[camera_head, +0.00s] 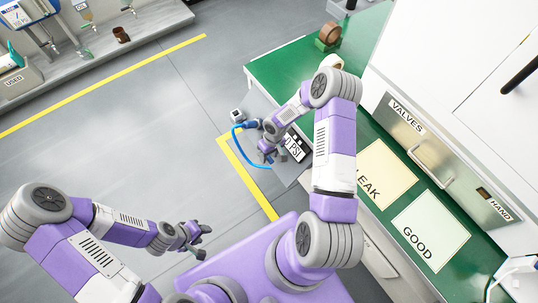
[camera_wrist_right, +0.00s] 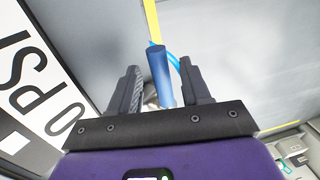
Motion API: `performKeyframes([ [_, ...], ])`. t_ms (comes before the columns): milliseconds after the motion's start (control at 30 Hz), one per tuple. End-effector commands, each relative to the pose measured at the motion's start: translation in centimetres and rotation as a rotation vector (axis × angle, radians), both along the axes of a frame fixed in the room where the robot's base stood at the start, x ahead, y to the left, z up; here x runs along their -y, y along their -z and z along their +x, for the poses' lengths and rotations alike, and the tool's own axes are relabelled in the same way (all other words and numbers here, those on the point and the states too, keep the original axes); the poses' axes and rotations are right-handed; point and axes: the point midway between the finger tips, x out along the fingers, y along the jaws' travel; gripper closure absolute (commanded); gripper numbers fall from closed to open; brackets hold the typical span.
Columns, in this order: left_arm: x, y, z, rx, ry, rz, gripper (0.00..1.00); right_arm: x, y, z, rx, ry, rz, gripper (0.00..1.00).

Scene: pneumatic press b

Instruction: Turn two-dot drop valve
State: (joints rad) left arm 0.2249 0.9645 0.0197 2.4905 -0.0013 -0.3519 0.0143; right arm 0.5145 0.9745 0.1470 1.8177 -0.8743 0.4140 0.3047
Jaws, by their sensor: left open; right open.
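In the right wrist view a blue cylindrical handle (camera_wrist_right: 160,76) stands between the fingers of my right gripper (camera_wrist_right: 160,88). The fingers are open, with a gap on each side of it. I cannot tell whether it belongs to the two-dot drop valve, as no dots show. In the head view my right gripper (camera_head: 268,152) is low beside the bench's near-left end, by a blue hose (camera_head: 240,127). My left gripper (camera_head: 197,237) is open and empty over the floor at lower middle.
A PSI sign (camera_head: 297,148) is close right of my right gripper. The green bench (camera_head: 292,70) holds LEAK (camera_head: 382,175) and GOOD (camera_head: 430,231) mats and a tape roll (camera_head: 332,62). A grey bench (camera_head: 95,45) with small valves stands upper left. Open floor (camera_head: 120,130) lies between.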

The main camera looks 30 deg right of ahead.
Motion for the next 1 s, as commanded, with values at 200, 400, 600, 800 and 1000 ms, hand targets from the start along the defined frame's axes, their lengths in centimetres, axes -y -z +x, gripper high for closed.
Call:
performKeyframes([
  [200, 0.0, 0.0, 0.0, 0.0, 0.0, 0.0, 0.57, 0.0, 0.0, 0.0, 0.001, 0.0, 0.0, 0.57],
  [400, 0.0, 0.0, 0.0, 0.0, 0.0, 0.0, 0.57, 0.0, -0.1, 0.0, 0.001, 0.001, 0.0, 0.88],
  [600, 0.0, 0.0, 0.0, 0.0, 0.0, 0.0, 0.57, 0.0, -0.1, 0.0, 0.001, 0.001, 0.0, 1.0],
  [800, 0.0, -0.1, 0.0, 0.0, 0.0, 0.0, 0.57, 0.1, -0.1, 0.0, -0.001, 0.001, 0.0, 1.0],
  [1000, 0.0, -0.4, 0.0, 0.0, 0.0, 0.0, 0.57, 1.1, -0.3, -0.4, -0.029, -0.002, -0.002, 1.0],
])
